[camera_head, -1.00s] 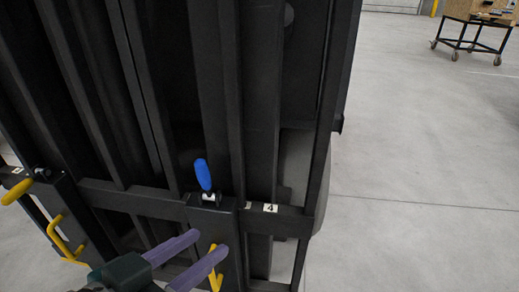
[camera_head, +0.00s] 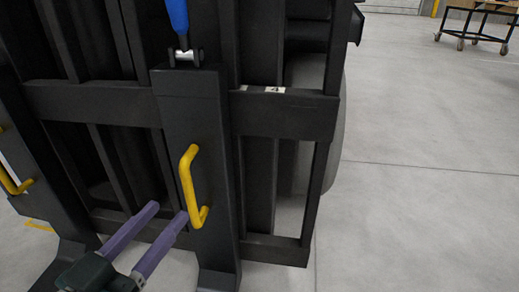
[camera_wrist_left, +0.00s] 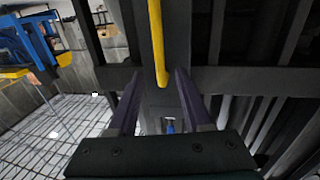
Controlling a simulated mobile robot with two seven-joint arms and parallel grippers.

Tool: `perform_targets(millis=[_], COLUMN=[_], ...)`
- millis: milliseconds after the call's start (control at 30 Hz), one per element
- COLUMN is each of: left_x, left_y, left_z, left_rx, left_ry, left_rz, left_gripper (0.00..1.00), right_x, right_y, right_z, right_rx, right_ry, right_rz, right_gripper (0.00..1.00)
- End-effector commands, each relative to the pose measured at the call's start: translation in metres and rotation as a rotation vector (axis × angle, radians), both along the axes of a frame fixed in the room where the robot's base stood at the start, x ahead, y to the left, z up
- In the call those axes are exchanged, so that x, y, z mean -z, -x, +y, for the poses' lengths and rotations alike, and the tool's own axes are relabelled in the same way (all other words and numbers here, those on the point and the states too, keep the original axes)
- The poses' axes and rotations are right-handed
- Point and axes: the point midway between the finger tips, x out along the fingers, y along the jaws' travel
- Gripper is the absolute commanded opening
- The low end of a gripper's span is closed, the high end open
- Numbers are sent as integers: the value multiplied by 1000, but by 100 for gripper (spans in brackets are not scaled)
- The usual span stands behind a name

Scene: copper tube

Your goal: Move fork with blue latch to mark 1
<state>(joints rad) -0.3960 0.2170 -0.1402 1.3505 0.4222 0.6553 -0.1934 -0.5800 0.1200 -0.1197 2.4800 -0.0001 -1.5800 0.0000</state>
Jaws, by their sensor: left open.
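The fork (camera_head: 215,130) is a black upright shank on the carriage, with a blue latch (camera_head: 178,15) at its top, cut off by the picture's upper edge. A yellow handle (camera_head: 186,178) is on its front face. My left gripper (camera_head: 167,212) has purple fingers, open and empty, just left of the handle's lower end. In the left wrist view, the handle (camera_wrist_left: 157,40) shows between the open fingers (camera_wrist_left: 157,78); I cannot tell whether they touch. A small blue part, perhaps the latch, shows low there (camera_wrist_left: 170,126). Mark 1 is not readable. My right gripper is not in view.
The black carriage crossbar (camera_head: 285,115) carries a label 4 (camera_head: 274,90) right of the fork. A second fork's yellow handle (camera_head: 12,182) is at the far left. Open grey floor (camera_head: 430,190) lies to the right, with a wheeled cart (camera_head: 470,30) far behind.

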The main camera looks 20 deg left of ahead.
Motion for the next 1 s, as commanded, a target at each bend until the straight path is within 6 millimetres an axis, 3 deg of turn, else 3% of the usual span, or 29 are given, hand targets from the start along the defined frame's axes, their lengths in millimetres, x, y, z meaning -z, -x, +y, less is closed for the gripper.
perform_targets(millis=[100,333,733,1000], left_x=[3,2,0,0], left_y=[-26,-62,-74,-73], left_z=[1,3,3,3], left_rx=[0,-1,0,0], left_ry=[0,1,0,0], left_rz=[-5,-3,2,2], left_gripper=[50,50,50,22], right_x=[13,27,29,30], right_y=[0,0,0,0], right_z=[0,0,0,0], right_rx=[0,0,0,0], right_ry=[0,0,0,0], right_rz=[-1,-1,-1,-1], right_gripper=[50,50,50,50])
